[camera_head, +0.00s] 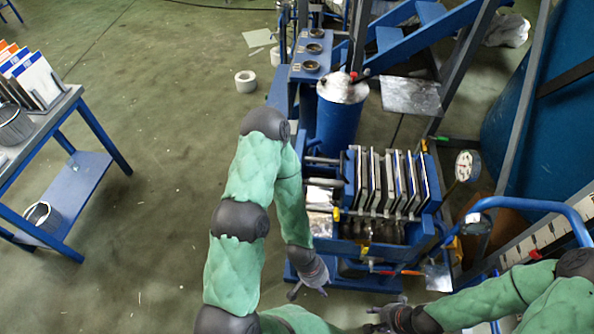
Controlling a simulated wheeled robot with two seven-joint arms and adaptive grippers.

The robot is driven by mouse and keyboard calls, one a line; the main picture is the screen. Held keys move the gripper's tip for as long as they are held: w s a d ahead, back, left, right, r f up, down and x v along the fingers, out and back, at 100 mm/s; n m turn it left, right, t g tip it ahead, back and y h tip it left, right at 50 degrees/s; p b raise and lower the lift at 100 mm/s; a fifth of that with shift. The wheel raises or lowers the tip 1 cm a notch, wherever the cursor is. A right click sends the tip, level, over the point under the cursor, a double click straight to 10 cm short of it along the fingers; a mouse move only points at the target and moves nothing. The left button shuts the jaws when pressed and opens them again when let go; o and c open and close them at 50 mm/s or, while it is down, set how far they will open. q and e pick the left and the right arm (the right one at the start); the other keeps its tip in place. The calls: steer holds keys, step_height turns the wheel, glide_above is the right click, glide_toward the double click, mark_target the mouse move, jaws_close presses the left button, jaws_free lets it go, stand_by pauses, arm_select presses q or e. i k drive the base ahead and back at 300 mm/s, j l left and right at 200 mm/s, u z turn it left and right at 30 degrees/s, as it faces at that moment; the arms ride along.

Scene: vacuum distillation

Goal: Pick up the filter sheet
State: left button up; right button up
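Several upright flat sheets (38,80) with white faces and blue or orange edges stand at the left edge, on the blue table; I cannot tell which is the filter sheet. Several pale plates (390,181) also stand in a row in the blue press frame at centre right. My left gripper (309,292) points down beside the press's front left corner, its fingers spread and nothing seen between them. It is far from the sheets on the table. My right gripper (372,319) is low at the bottom edge, in front of the press; its fingers are small and dark.
A blue table (62,110) with a lower shelf stands at the left, with a grey basket (14,128) on top. A blue cylinder (338,115) stands behind the press. A white roll (245,81) lies on the floor. The floor between table and press is mostly clear.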

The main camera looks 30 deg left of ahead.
mark_target(35, 72)
steer(key=u, duration=3)
steer(key=i+j+u, duration=0.15)
steer(key=i+u, duration=0.5)
steer(key=i+z, duration=0.4)
steer(key=i+j+z, duration=0.1)
steer(key=i+z, duration=0.35)
steer(key=i+j+z, duration=0.2)
steer(key=i+z, duration=0.2)
